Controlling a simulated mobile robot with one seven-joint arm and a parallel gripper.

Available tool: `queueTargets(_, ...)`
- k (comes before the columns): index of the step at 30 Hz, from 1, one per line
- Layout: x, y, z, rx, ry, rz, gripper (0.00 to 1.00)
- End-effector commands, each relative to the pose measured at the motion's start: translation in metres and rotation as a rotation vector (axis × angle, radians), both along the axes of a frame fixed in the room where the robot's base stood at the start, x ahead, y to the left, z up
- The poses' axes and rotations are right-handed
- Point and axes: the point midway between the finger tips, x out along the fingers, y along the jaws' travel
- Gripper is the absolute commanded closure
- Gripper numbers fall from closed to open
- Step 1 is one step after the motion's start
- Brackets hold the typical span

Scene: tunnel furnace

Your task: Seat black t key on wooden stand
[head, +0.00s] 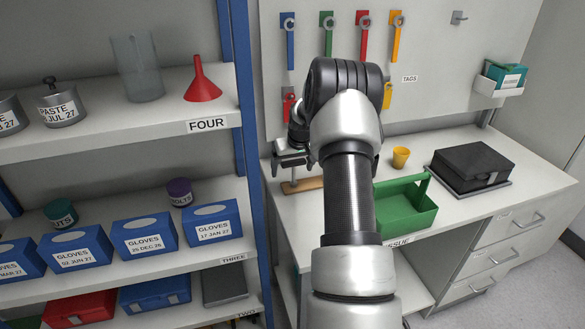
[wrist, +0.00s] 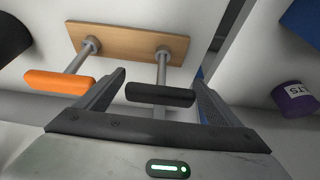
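The wooden stand (wrist: 126,42) is a light brown board on the bench; it also shows in the head view (head: 302,185), partly behind my arm. In the wrist view, a black T key (wrist: 160,95) and an orange T key (wrist: 58,83) have grey shafts running to the board. The black key's shaft meets the board at its right hole; how deep it sits cannot be told. My gripper (wrist: 158,80) has its fingers either side of the black handle, with narrow gaps at its ends, and looks open. It also shows in the head view (head: 291,162).
A green open carrier (head: 405,207), a yellow cup (head: 400,158) and a black case (head: 472,167) stand on the bench to the right. A shelf unit with a blue post (head: 246,130) is close on the left. Coloured tools hang on the back panel (head: 440,110).

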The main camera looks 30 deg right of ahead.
Motion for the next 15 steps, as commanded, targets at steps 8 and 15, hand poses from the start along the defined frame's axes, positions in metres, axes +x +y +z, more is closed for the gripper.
queueTargets(8,-0.001,0.0,0.003,0.0,0.0,0.0,0.12)
queueTargets(15,-0.014,0.003,0.038,-0.002,-0.003,-0.002,0.12)
